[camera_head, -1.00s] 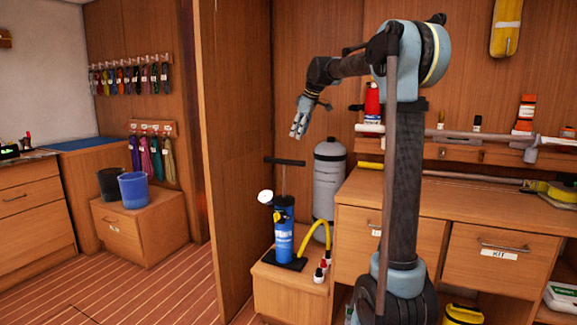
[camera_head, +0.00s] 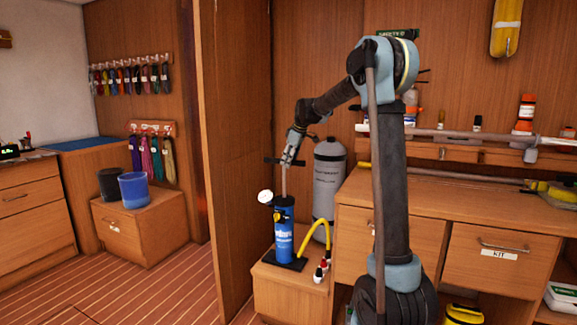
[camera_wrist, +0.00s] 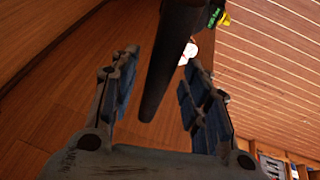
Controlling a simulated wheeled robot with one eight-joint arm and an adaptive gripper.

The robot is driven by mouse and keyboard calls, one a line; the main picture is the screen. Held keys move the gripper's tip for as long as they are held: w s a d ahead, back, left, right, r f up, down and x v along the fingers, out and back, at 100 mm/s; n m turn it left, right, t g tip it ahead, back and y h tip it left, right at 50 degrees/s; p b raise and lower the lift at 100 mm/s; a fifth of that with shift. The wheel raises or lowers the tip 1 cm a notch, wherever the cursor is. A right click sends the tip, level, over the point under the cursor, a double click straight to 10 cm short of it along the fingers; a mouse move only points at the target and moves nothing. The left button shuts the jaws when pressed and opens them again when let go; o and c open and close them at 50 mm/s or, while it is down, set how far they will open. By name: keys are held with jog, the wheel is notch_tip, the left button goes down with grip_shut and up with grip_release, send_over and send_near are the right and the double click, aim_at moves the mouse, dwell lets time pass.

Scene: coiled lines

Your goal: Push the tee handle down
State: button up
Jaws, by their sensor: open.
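The blue hand pump (camera_head: 284,238) stands upright on a black foot, with a white gauge (camera_head: 265,197) on its left. Its rod (camera_head: 284,185) rises to the black tee handle (camera_head: 269,161), still well above the pump body. My gripper (camera_head: 288,158) points down at the handle's middle and hides part of the bar. In the wrist view my gripper (camera_wrist: 160,68) is open, and the dark handle bar (camera_wrist: 165,72) runs between the two fingers. I cannot tell whether the fingers touch it.
A grey cylinder (camera_head: 328,185) stands close behind and right of the pump. A wooden partition (camera_head: 229,160) rises to the left. The workbench (camera_head: 450,203) is to the right.

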jog(key=shift+x, duration=1.1)
grip_shut()
notch_tip(320, 180, down, 12)
jog(key=shift+r, duration=0.25)
jog(key=shift+f, duration=0.45)
jog(key=shift+s, duration=0.1)
grip_release()
jog(key=shift+f, duration=0.1)
